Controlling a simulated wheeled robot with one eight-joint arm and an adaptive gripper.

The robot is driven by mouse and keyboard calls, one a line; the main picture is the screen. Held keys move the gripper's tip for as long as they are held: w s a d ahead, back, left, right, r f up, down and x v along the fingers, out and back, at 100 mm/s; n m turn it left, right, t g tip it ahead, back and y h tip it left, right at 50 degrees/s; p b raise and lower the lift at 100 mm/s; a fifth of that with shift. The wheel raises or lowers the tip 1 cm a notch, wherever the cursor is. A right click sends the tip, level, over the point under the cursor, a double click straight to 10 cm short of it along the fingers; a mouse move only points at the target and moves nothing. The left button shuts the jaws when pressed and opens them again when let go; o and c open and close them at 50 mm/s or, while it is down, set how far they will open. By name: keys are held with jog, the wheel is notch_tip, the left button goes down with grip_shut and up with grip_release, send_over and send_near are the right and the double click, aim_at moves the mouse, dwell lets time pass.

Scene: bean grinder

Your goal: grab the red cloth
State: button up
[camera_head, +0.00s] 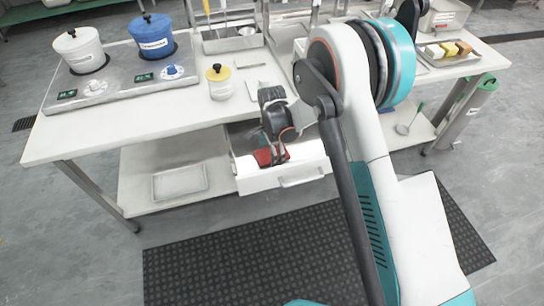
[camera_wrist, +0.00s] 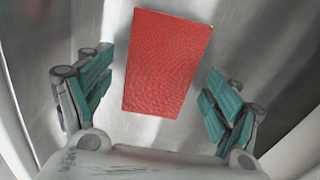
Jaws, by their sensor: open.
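The red cloth (camera_wrist: 167,62) lies flat on the metal floor of an open drawer. It fills the upper middle of the wrist view and looks like a textured rectangle. In the head view the red cloth (camera_head: 265,157) shows at the left inside the drawer (camera_head: 282,180), partly hidden by my gripper. My gripper (camera_head: 275,152) reaches down into the drawer. Whether the fingertips touch the drawer floor cannot be told.
The drawer is pulled out under the white table (camera_head: 150,125). A yellow-lidded jar (camera_head: 219,82), a blue pot (camera_head: 152,38) and a white pot (camera_head: 80,50) stand on top. A tray (camera_head: 180,182) lies on the lower shelf. Drawer walls surround my gripper closely.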

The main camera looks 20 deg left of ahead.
jog(key=c, duration=1)
jog(key=shift+r, duration=0.15)
